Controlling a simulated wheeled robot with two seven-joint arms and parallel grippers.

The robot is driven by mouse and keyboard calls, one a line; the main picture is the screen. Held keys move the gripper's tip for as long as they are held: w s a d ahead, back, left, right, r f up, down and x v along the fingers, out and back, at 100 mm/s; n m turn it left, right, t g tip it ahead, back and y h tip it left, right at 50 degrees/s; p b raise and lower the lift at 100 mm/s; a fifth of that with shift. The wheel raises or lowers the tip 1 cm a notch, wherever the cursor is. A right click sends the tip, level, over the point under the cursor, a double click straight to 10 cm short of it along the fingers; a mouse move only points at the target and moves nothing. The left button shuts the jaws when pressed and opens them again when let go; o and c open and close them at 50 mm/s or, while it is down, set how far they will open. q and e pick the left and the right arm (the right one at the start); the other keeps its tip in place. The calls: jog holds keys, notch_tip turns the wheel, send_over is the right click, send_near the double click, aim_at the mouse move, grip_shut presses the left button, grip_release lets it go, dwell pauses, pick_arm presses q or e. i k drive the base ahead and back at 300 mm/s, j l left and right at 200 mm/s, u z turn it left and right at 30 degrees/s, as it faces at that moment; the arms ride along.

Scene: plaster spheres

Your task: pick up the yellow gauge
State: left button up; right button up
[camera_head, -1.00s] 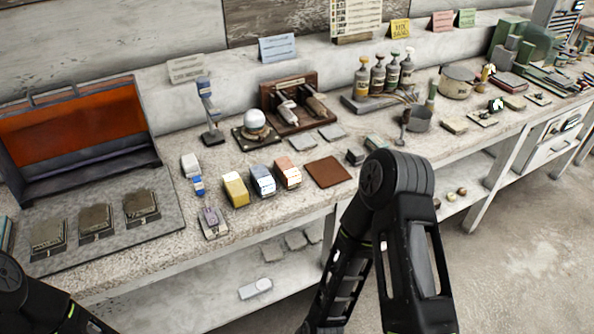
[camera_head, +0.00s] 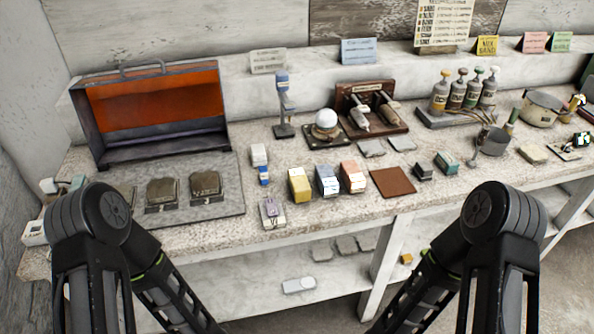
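No item in the head view can be made out clearly as a gauge. Yellow things in view are a yellow block (camera_head: 300,185) standing on the bench beside a blue-and-white block (camera_head: 327,181) and a pink block (camera_head: 353,177), a small orange-yellow piece (camera_head: 406,259) on the lower shelf, and a small yellow-topped item (camera_head: 577,102) at the far right of the bench. I cannot tell which of these is the gauge. My two arms rise at the lower left and lower right, in front of the bench. Both grippers are out of the picture.
An open case with an orange lining (camera_head: 155,105) stands at the bench's left. A white sphere (camera_head: 326,118) sits on a dark stand. Bottles (camera_head: 457,93), a pot (camera_head: 541,109) and a brown square mat (camera_head: 393,181) are further right. The bench's front edge runs between my arms.

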aim_at(299, 184)
jog(key=u, duration=1.05)
jog(key=k+l+u, duration=0.1)
jog(key=l+u, duration=0.3)
jog(key=k+l+u, duration=0.15)
jog(key=u, duration=0.25)
jog(key=k+l+u, duration=0.2)
jog(key=l+u, duration=0.25)
jog(key=k+l+u, duration=0.1)
jog(key=u, duration=0.3)
jog(key=k+l, duration=0.2)
jog(key=k, duration=0.2)
jog(key=k+l+u, duration=0.1)
jog(key=k, duration=0.3)
jog(key=k+l+u, duration=0.1)
jog(key=k, duration=0.3)
jog(key=l, duration=0.1)
